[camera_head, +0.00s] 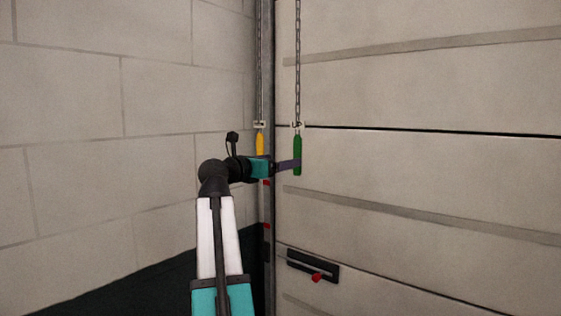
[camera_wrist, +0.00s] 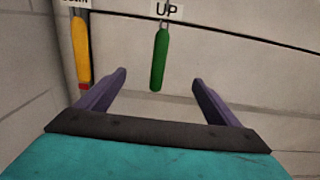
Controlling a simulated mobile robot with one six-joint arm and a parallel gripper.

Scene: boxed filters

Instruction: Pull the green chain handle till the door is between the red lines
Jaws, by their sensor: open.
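The green chain handle (camera_head: 297,155) hangs on a chain in front of the door, under a small tag. In the wrist view the green handle (camera_wrist: 159,60) hangs below a label reading UP. My gripper (camera_head: 290,166) is beside it in the head view. In the wrist view my gripper (camera_wrist: 160,82) is open, its two purple fingers apart, with the handle between and beyond their tips. I cannot tell whether they touch it. The sectional door (camera_head: 420,170) fills the right side. Red marks (camera_head: 267,226) show on the door's left rail.
A yellow handle (camera_head: 260,144) hangs on another chain just left of the green one, and in the wrist view (camera_wrist: 81,50). A black latch plate with a red knob (camera_head: 316,277) sits low on the door. A block wall (camera_head: 90,120) stands at left.

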